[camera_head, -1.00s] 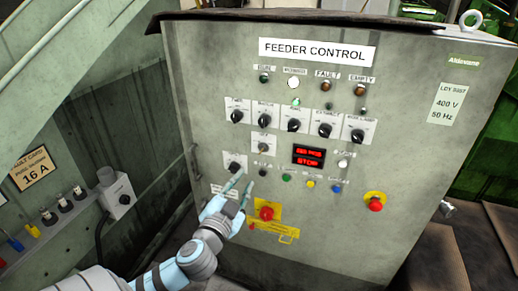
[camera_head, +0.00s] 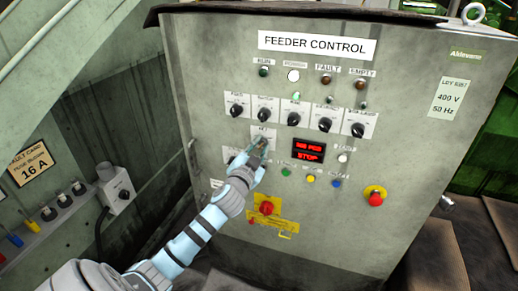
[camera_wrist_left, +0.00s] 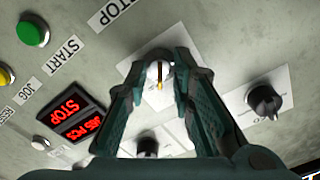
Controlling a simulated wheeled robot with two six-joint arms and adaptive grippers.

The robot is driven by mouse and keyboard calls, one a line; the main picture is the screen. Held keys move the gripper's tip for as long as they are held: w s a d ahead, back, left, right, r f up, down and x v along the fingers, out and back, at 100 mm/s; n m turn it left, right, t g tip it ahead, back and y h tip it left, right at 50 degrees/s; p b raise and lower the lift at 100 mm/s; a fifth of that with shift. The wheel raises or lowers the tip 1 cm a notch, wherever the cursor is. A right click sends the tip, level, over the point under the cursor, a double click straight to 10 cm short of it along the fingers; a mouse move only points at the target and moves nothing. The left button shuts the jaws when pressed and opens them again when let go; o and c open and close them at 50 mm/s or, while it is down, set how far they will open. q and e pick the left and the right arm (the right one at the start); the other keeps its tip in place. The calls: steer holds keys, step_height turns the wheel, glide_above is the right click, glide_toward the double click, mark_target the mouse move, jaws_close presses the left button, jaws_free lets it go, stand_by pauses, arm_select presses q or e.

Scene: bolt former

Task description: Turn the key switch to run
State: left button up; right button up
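The key switch (camera_wrist_left: 158,76) is a round silver knob with a yellow mark, on a white plate on the feeder control panel. In the head view its plate (camera_head: 264,131) shows above my left gripper (camera_head: 259,148), which hides the switch itself. In the left wrist view the dark green fingers of my left gripper (camera_wrist_left: 160,72) stand open, one on each side of the switch. I cannot tell whether they touch it. The red display (camera_head: 308,151) reads STOP, and also shows in the left wrist view (camera_wrist_left: 76,118). My right gripper is not in view.
A row of black selector knobs (camera_head: 295,118) sits above. A green button (camera_head: 286,171), yellow button (camera_head: 311,178) and blue button (camera_head: 336,183) sit below right. A red emergency stop (camera_head: 375,198) is at the right. A red rotary handle (camera_head: 266,208) is below the gripper.

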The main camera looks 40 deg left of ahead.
arm_select(q)
jaws_close()
steer(key=shift+r+m+p, duration=0.2)
steer(key=shift+m+p, duration=0.3)
steer(key=shift+p, duration=0.05)
steer(key=shift+m+p, duration=0.4)
steer(key=shift+m, duration=0.3)
steer(key=shift+f, duration=0.15)
steer(key=shift+o, duration=0.8)
jaws_free()
